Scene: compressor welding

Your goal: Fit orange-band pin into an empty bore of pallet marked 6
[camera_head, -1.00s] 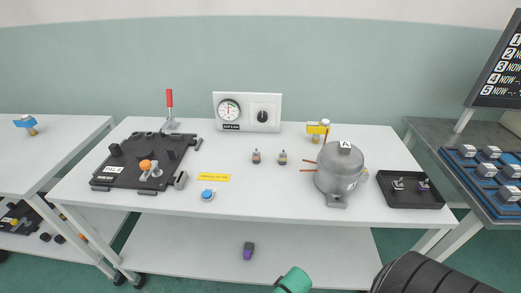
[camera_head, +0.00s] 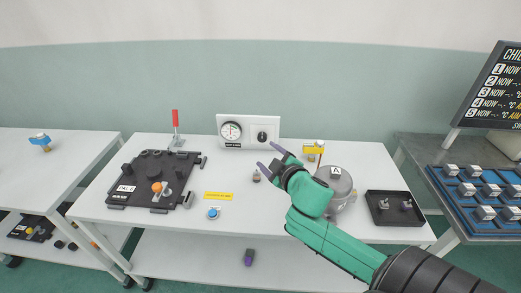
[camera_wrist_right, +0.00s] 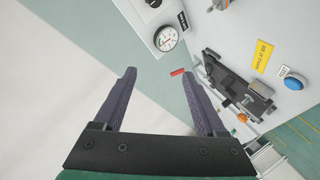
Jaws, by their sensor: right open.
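A small pin-like part (camera_head: 256,176) stands on the white table left of my right gripper; its band colour is too small to tell. A second such part seen earlier is hidden behind my gripper or arm. My right gripper (camera_head: 270,157) is open and empty above the table, its fingers pointing up and left. In the right wrist view the open fingers (camera_wrist_right: 158,75) have nothing between them. A black pallet-like plate (camera_head: 130,199) with a white label lies at the table's left; I cannot read a 6. My left gripper is not in view.
A grey compressor (camera_head: 343,184) marked A stands behind my right forearm. A black tray (camera_head: 397,219) holds small parts at right. A gauge panel (camera_head: 262,123), a red-handled clamp (camera_head: 175,118) and a blue button (camera_head: 213,213) are also on the table.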

